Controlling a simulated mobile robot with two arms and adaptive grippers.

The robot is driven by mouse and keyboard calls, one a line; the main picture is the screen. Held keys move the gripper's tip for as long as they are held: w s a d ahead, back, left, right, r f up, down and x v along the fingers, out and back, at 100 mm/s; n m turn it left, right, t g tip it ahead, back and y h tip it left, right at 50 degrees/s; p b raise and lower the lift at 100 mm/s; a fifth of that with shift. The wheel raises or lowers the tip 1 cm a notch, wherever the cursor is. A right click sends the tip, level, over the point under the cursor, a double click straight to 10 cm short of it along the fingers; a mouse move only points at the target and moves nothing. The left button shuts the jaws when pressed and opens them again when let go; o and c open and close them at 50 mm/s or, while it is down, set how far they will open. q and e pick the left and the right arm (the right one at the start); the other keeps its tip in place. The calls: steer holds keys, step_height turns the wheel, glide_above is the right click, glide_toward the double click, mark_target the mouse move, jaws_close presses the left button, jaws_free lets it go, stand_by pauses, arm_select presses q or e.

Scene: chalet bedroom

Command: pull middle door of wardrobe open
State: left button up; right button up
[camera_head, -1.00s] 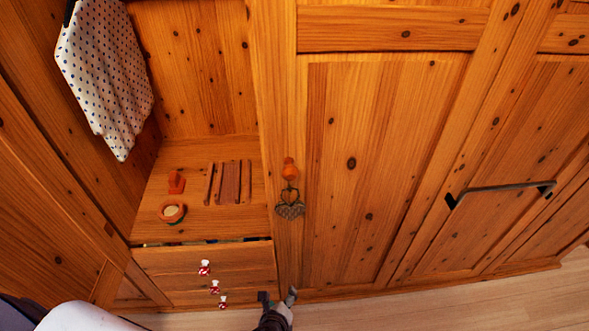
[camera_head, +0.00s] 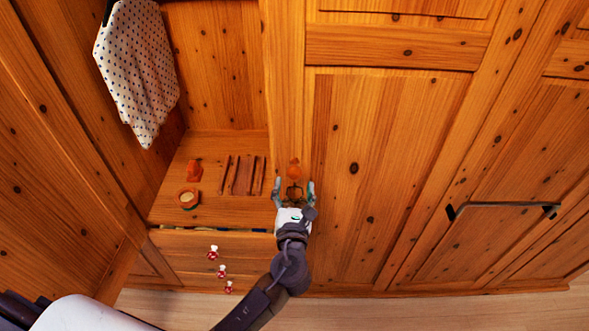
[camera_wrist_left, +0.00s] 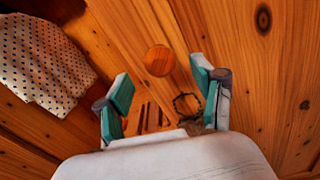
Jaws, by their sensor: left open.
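The middle door of the wardrobe (camera_head: 390,150) is a knotty wooden panel and looks closed. Its round orange-brown wooden knob (camera_head: 294,170) is near the door's left edge, and a dark ornament hangs below it, mostly hidden by my gripper. My left gripper (camera_head: 294,184) is open, with its fingers either side of the ornament, just below the knob. In the left wrist view the knob (camera_wrist_left: 159,60) lies ahead of the two teal fingertips (camera_wrist_left: 160,82), between them in direction and not gripped. My right gripper is not in view.
The left compartment stands open, with a dotted cloth (camera_head: 138,75) hanging inside and small items on its shelf (camera_head: 222,208). Drawers (camera_head: 190,255) with red-and-white knobs are below. A dark bar handle (camera_head: 500,206) is on the right. Pale floor (camera_head: 420,310) runs along the front.

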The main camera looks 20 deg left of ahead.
mark_target(295, 177)
arm_select(q)
steer(key=x, duration=0.5)
steer(key=shift+w, duration=0.15)
jaws_close()
